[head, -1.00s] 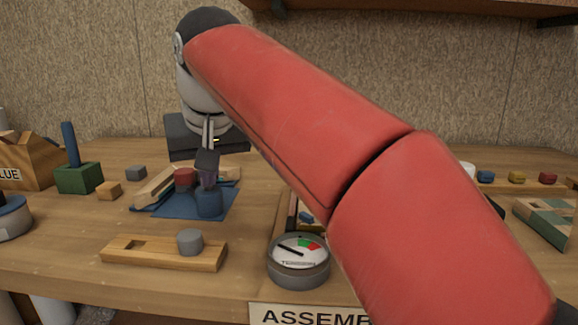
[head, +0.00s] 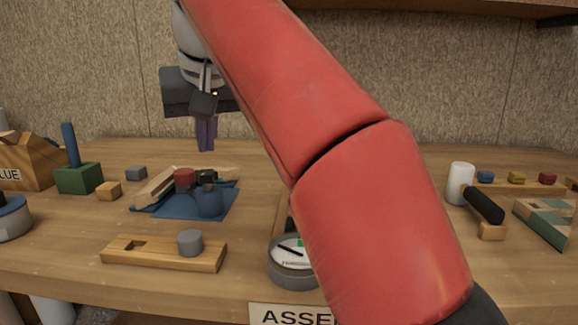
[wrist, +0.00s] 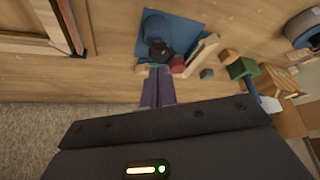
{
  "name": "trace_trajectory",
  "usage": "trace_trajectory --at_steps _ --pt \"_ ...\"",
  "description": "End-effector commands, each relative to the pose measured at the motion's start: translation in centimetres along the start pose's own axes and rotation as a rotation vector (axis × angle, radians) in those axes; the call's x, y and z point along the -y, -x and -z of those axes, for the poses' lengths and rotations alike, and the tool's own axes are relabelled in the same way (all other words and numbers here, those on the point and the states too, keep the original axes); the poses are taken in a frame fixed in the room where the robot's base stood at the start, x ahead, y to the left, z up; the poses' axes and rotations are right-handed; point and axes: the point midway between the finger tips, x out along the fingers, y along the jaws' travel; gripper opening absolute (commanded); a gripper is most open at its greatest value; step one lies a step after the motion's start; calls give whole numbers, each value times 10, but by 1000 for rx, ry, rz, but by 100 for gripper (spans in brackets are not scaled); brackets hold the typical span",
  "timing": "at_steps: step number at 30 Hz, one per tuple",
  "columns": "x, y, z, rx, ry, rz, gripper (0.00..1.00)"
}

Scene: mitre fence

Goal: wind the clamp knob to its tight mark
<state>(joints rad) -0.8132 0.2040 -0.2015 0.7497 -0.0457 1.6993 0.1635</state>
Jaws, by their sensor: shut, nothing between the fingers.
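The mitre fence has a blue base plate (head: 232,198) with pale wooden strips (head: 155,188) on it. A red cylinder (head: 185,179), a black knob (head: 208,177) and a blue post (head: 208,202) stand close together there. In the wrist view the black knob (wrist: 158,49) shows beside the blue post (wrist: 156,24), with the red cylinder (wrist: 178,63) near it. My gripper (head: 206,149) has purple fingers, shut and empty, pointing down above the black knob and clear of it. It also shows in the wrist view (wrist: 158,72). I cannot read any tight mark on the knob.
A round tension gauge (head: 290,275) at the front is partly hidden by my arm. A wooden block with a grey peg (head: 190,242) lies left of it. A green block with a blue rod (head: 78,178) stands left. A black-handled tool (head: 483,205) lies right.

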Motion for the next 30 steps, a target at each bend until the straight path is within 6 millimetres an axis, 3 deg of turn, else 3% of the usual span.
trace_trajectory --at_steps 14,30 --pt "-3 5 2 1 1 0 0" --pt "-3 -48 -26 -1 0 0 0"
